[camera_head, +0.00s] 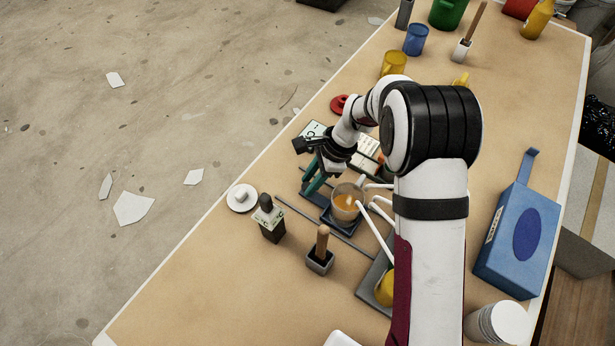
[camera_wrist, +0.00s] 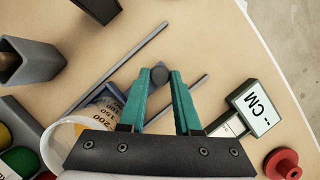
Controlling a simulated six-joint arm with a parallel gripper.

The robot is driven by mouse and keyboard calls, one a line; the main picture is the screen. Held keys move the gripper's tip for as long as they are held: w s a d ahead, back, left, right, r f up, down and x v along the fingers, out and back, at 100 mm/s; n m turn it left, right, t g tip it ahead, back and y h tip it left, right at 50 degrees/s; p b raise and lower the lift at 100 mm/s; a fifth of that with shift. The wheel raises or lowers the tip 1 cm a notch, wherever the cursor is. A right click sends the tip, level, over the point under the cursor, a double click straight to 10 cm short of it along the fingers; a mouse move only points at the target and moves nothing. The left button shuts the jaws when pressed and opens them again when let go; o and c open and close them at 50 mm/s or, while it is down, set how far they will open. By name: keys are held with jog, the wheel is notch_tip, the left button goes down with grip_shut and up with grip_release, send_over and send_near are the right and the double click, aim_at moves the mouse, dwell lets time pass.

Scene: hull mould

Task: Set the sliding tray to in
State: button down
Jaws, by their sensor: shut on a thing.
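The sliding tray (camera_head: 341,226) is a dark blue plate between two thin grey rails on the table. A clear measuring beaker (camera_head: 345,203) with orange-yellow contents stands on it. In the head view my gripper (camera_head: 308,188) reaches down at the tray's left end. Fingers and beaker hide much of the tray.
A labelled block (camera_wrist: 252,108) and a red knobbed piece (camera_wrist: 282,164) are right of my fingers. A blue box (camera_head: 516,240) stands right.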

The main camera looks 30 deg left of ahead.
aim_at(316, 201)
jog(key=shift+d, duration=2)
jog(key=c, duration=0.6)
grip_release()
jog(key=v, duration=1.5)
jog(key=shift+r, duration=0.4)
jog(key=shift+w+d, duration=0.1)
